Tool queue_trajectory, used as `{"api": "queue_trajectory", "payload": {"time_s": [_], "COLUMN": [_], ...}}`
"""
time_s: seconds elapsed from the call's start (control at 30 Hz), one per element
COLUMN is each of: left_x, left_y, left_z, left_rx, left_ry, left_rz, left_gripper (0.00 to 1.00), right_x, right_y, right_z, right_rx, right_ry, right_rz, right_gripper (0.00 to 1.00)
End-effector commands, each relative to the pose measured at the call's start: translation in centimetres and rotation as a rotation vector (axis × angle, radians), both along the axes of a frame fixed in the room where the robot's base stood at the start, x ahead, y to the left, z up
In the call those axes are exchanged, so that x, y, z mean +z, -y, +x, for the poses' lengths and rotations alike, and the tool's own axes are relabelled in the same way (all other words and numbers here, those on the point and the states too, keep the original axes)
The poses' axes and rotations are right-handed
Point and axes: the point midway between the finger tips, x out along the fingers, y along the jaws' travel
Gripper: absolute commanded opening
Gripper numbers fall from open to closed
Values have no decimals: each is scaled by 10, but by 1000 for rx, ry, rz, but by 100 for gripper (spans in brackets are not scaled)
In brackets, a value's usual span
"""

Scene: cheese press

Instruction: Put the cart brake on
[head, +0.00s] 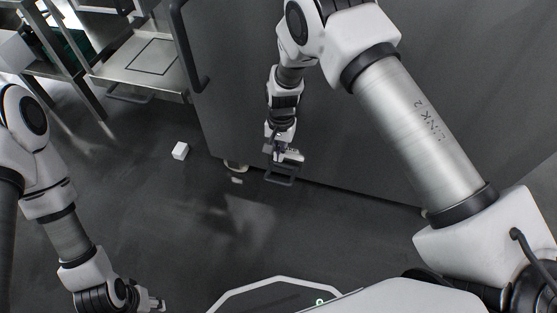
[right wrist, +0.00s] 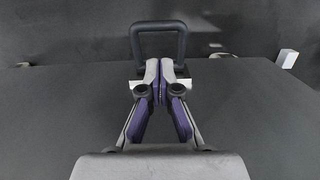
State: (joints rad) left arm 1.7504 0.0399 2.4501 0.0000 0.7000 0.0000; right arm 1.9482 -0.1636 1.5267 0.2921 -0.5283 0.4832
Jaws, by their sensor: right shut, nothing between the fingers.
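The cart (head: 240,80) is the large dark grey body ahead, with its lower edge just above the floor. A black loop-shaped bar, likely the brake pedal (head: 280,183), sticks out low at that edge. My right gripper (head: 288,156) is down at this loop, pointing toward it. In the right wrist view its fingertips (right wrist: 160,72) are together with nothing between them, at the near end of the loop (right wrist: 158,25). I cannot tell whether they touch it. My left gripper (head: 152,302) is low at the bottom left, away from the cart; its jaw state is unclear.
A black vertical handle (head: 187,50) is on the cart's left side. A caster (head: 236,167) shows under its edge. A small white block (head: 180,150) lies on the floor. A metal shelf unit (head: 140,65) stands at the upper left.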

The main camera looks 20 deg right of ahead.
Motion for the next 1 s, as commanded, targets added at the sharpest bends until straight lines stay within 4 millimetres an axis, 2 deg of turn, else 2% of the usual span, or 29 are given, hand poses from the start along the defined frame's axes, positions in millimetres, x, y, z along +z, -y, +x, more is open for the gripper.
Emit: {"api": "queue_trajectory", "payload": {"time_s": [0.03,0.2,0.4,0.53,1.0], "left_x": [-8,-22,-33,-34,-32], "left_y": [0,0,0,0,0], "left_z": [0,0,0,0,0], "left_rx": [0,0,0,0,0], "left_ry": [0,0,0,0,0], "left_rz": [0,0,0,0,0], "left_gripper": [48,48,48,48,48], "right_x": [-14,-50,-79,-85,-85], "right_y": [-1,-3,-6,-6,-1], "right_z": [-2,-5,-8,-9,-10], "right_rx": [0,0,1,1,1], "right_ry": [-2,-2,-1,0,10], "right_rz": [0,0,0,0,-9], "right_gripper": [0,0,0,0,0]}}
